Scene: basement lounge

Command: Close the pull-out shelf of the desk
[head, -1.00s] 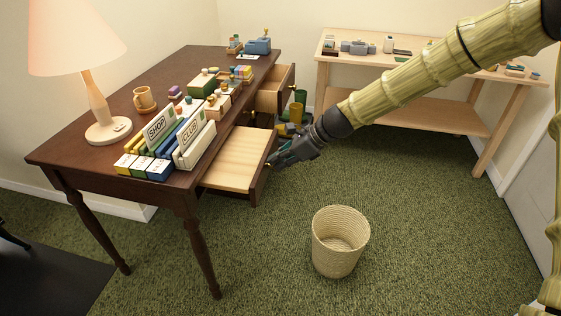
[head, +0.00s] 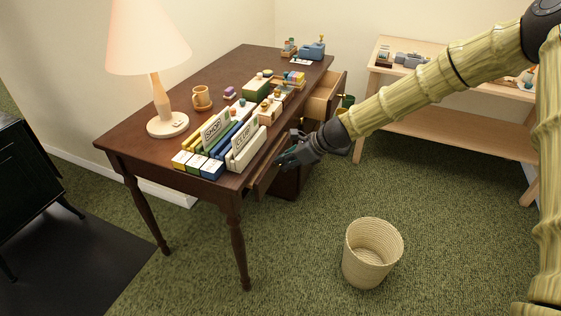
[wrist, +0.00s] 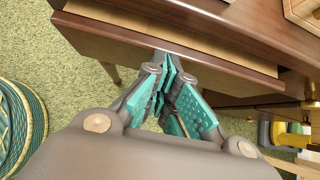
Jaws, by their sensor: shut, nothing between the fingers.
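The dark wooden desk (head: 190,127) stands at the left of the head view. Its pull-out shelf (head: 264,171) sticks out only a short way from under the desk's edge. In the wrist view the shelf's front board (wrist: 110,45) crosses the upper part, with a narrow strip of pale wood behind it. My gripper (head: 282,160) is shut and empty. In the wrist view its fingertips (wrist: 168,62) are at the shelf's front face and appear to touch it.
An open drawer (head: 322,97) juts out farther along the desk. A woven basket (head: 372,252) stands on the carpet. A pale wooden bench (head: 440,135) is behind my arm.

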